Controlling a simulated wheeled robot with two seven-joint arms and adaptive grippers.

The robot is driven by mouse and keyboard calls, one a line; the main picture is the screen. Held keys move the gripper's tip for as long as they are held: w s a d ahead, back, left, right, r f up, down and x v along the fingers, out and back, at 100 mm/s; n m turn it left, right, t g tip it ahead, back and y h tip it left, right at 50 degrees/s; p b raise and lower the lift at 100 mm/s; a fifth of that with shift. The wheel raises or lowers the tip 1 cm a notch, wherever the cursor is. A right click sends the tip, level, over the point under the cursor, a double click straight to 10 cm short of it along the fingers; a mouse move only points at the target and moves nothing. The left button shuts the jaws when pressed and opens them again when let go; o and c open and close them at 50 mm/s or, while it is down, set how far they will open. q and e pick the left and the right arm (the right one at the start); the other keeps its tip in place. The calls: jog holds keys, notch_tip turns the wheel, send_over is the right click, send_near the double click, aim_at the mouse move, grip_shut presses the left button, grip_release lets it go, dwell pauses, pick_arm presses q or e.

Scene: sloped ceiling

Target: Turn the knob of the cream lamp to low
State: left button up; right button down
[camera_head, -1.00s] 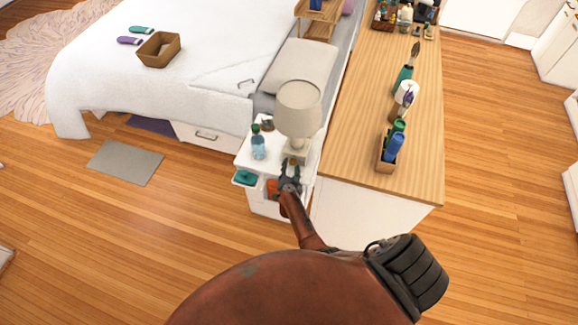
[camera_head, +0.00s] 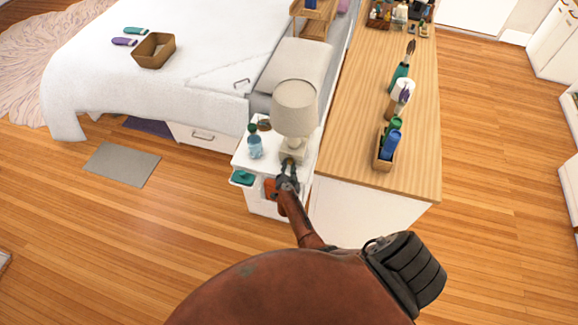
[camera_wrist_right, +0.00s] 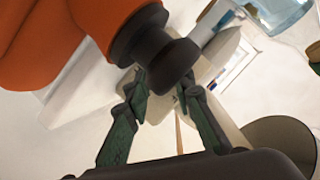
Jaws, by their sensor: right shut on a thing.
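The cream lamp (camera_head: 295,108) stands on the white nightstand (camera_head: 243,163) beside the bed, its shade above a pale square base (camera_head: 295,153). A small yellowish knob (camera_head: 288,162) shows low on the front of the base. My right gripper (camera_head: 288,172) reaches in from the front and is shut on the knob, its tips close against the base. In the right wrist view the dark green fingers (camera_wrist_right: 165,105) reach toward pale lamp parts. The knob itself is hidden there, and its setting cannot be read. My left gripper is out of view.
A clear blue bottle (camera_head: 254,145) stands left of the lamp. A teal item (camera_head: 243,178) lies at the nightstand's front left. The wooden counter (camera_head: 345,130) stands close on the right, with a bottle caddy (camera_head: 384,160). The floor to the left is mostly clear.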

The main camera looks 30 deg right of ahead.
jog(key=shift+f, duration=0.15)
jog(key=shift+s+f+m+t+b, duration=0.15)
jog(key=shift+m+t+b, duration=0.25)
jog(key=shift+m+b, duration=0.3)
jog(key=shift+f+m+t+y+b, duration=0.15)
jog(key=shift+m+t+y+b, duration=0.25)
jog(key=shift+m+b, duration=0.55)
jog(key=shift+m+t+b, duration=0.4)
jog(key=shift+m+b, duration=0.15)
jog(key=shift+b, duration=0.7)
jog(key=shift+m+b, duration=0.4)
jog(key=shift+b, duration=0.2)
jog(key=shift+r, duration=0.2)
jog(key=c, duration=1.7)
grip_release()
jog(key=shift+o, duration=0.2)
